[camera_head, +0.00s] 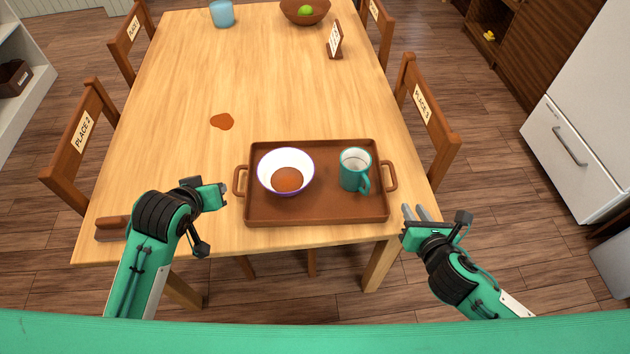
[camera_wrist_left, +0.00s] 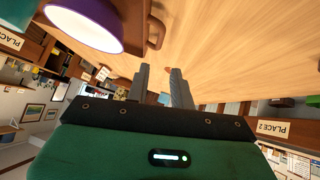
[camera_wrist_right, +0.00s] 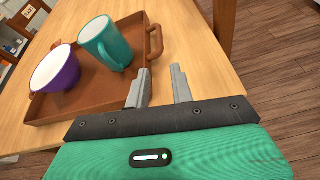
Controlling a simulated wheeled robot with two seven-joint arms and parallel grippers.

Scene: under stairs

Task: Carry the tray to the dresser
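The brown tray (camera_head: 315,213) lies flat on the near end of the wooden table, with a handle at each side. On it stand a white bowl with a purple outside (camera_head: 286,165) and brown contents, and a teal mug (camera_head: 354,171). My left gripper (camera_head: 225,193) is just left of the tray's left handle (camera_head: 239,181). In the left wrist view its fingers (camera_wrist_left: 160,85) are apart and empty. My right gripper (camera_head: 415,213) is near the table's right edge, below and right of the right handle (camera_wrist_right: 156,43). Its fingers (camera_wrist_right: 160,85) are apart, with nothing between them.
A brown spill (camera_head: 222,121) marks the table (camera_head: 180,85). A blue cup (camera_head: 222,13), a fruit bowl (camera_head: 305,10) and a small sign (camera_head: 334,40) stand farther back. Labelled chairs (camera_head: 428,110) flank the table. A white fridge (camera_head: 580,110) stands right. No dresser is clearly identifiable.

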